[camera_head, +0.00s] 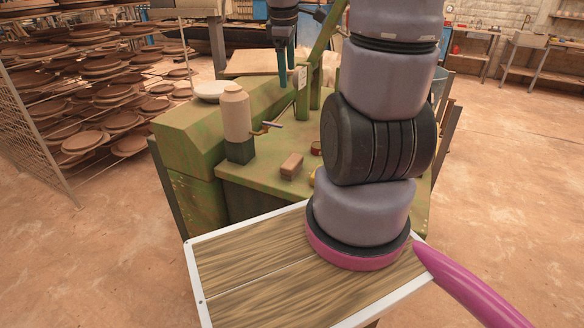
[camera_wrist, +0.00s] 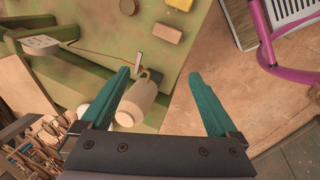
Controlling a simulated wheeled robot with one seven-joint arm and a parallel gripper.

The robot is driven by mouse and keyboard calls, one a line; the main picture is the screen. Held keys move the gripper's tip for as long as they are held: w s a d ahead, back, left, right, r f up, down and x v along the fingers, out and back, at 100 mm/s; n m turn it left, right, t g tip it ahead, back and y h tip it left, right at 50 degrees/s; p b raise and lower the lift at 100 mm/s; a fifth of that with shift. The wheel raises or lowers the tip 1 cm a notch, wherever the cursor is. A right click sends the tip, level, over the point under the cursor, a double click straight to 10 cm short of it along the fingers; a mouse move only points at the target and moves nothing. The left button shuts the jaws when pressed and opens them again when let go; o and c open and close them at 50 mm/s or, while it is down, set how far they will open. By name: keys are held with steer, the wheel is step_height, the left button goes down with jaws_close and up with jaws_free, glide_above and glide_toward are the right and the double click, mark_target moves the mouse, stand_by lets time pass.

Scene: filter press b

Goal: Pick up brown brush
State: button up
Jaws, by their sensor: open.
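The brown brush (camera_head: 291,166) looks like a small brown block on the green bench top, right of a beige bottle. In the wrist view the brown brush (camera_wrist: 168,32) lies near the top, beyond my fingertips. My gripper (camera_head: 283,66) is at the top of the head view, above the far part of the bench, pointing down. In the wrist view its two teal fingers (camera_wrist: 158,78) are spread with nothing held between them. The brush is apart from the gripper.
The beige bottle (camera_head: 235,112) stands at the bench's left; in the wrist view it (camera_wrist: 137,103) appears between the fingers, farther away. A yellow block (camera_wrist: 180,4) lies beside the brush. Pottery racks (camera_head: 90,90) fill the left.

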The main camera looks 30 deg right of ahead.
steer(key=w+d+f+n+g, duration=0.1)
steer(key=w+d+f+n, duration=0.1)
steer(key=f+n, duration=0.4)
steer(key=w+d+f+n+g, duration=0.1)
steer(key=w+d+f+n, duration=0.2)
steer(key=f, duration=0.5)
steer(key=n+y, duration=0.2)
steer(key=n, duration=0.4)
glide_above(292, 161)
step_height(292, 161, down, 8)
steer(key=f, duration=0.1)
steer(key=shift+g, duration=0.3)
step_height(292, 161, down, 5)
steer(key=shift+w+a+f, duration=0.1)
steer(key=shift+w, duration=0.05)
steer(key=shift+f, duration=2.75)
jaws_close()
